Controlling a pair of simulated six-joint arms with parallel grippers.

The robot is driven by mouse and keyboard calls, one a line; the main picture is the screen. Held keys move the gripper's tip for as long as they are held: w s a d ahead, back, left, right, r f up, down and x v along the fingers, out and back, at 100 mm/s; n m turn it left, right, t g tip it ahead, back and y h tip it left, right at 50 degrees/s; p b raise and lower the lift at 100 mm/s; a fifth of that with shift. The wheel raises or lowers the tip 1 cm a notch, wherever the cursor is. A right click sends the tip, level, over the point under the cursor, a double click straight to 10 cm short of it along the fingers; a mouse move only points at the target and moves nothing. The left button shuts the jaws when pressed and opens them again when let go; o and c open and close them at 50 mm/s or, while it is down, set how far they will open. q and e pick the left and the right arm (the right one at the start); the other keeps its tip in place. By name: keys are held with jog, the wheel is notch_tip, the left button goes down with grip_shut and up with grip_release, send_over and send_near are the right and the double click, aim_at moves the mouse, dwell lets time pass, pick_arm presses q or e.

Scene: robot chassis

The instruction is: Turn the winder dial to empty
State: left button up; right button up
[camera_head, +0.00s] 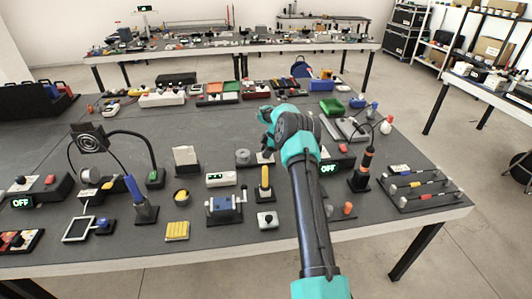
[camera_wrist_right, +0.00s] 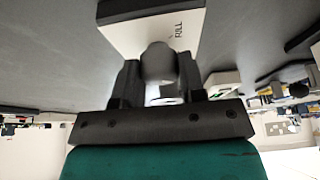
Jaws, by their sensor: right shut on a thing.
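The winder is a pale box (camera_wrist_right: 150,25) with the word FULL printed on its face, seen at the top of the right wrist view. Its grey rounded dial knob (camera_wrist_right: 158,62) stands out between the two dark fingers of my right gripper (camera_wrist_right: 159,76), which is shut on it. The other end of the dial's scale is hidden or out of view. In the head view my right gripper (camera_head: 268,147) reaches down to the middle of the table, and my teal forearm and wrist hide most of the winder. My left gripper is not in view.
A grey spool (camera_head: 243,157) and a white device with a green display (camera_head: 221,179) stand left of my right gripper. A yellow-handled lever (camera_head: 264,183) stands in front. An OFF display (camera_head: 328,168) and a soldering-iron-like tool (camera_head: 365,165) are right of my arm.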

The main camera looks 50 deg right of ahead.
jog(key=o, duration=0.9)
jog(key=v, duration=1.7)
jog(key=shift+d+r, duration=0.15)
jog(key=shift+d, duration=0.05)
